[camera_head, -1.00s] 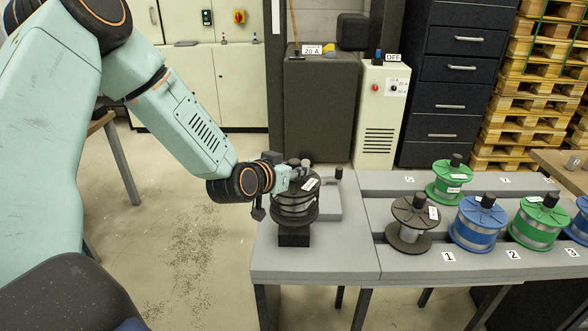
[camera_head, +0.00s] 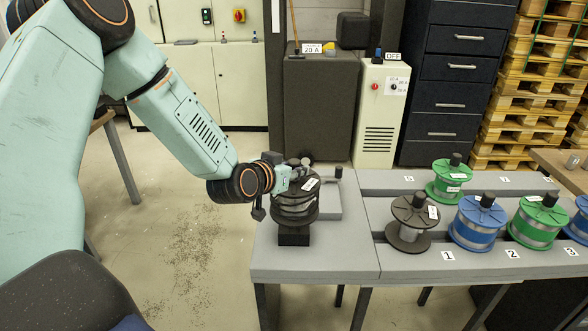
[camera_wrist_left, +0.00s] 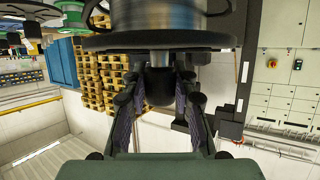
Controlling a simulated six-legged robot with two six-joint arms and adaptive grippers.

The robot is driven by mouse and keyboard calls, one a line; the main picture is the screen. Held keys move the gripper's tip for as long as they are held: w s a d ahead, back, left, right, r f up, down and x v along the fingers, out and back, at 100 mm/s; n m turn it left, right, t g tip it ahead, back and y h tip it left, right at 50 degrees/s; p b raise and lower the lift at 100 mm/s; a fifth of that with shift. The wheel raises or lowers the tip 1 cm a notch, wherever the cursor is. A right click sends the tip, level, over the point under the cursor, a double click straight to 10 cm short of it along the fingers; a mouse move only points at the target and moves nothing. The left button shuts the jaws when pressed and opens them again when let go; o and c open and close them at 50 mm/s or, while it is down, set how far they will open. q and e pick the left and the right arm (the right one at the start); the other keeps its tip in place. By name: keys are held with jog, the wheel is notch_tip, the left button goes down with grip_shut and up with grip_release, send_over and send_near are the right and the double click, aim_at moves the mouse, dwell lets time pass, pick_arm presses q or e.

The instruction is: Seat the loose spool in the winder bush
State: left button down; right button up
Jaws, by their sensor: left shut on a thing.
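A dark spool with silvery wire (camera_head: 294,203) and a white label is at the left part of the grey bench in the head view. My left gripper (camera_head: 300,172) is at its top, shut on its black knob. The left wrist view shows the spool's dark flange (camera_wrist_left: 165,41) and wire close up, with the fingers (camera_wrist_left: 158,100) on either side of the knob. A black block (camera_head: 293,236), which looks like the winder bush, is right below the spool. The spool hides its top, so I cannot tell whether they touch. My right gripper is not in view.
To the right stand another dark spool (camera_head: 410,234), blue spools (camera_head: 478,228) and green spools (camera_head: 538,232). The bench's front left area (camera_head: 340,262) is clear.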

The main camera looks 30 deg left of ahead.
aim_at(293, 185)
pick_arm(q)
jog(key=shift+w+a+r+p, duration=0.1)
jog(key=shift+r+p, duration=0.1)
jog(key=shift+p, duration=0.1)
dwell(0.6)
jog(key=shift+f+b, duration=1.75)
jog(key=shift+f, duration=0.5)
dwell(0.6)
jog(key=c, duration=1.4)
grip_release()
jog(key=o, duration=0.4)
jog(key=shift+s+f, duration=0.2)
jog(key=shift+f, duration=0.1)
jog(key=shift+r+v, duration=0.2)
jog(key=shift+v, duration=2.45)
jog(key=shift+s+r, duration=0.15)
jog(key=shift+v, duration=0.8)
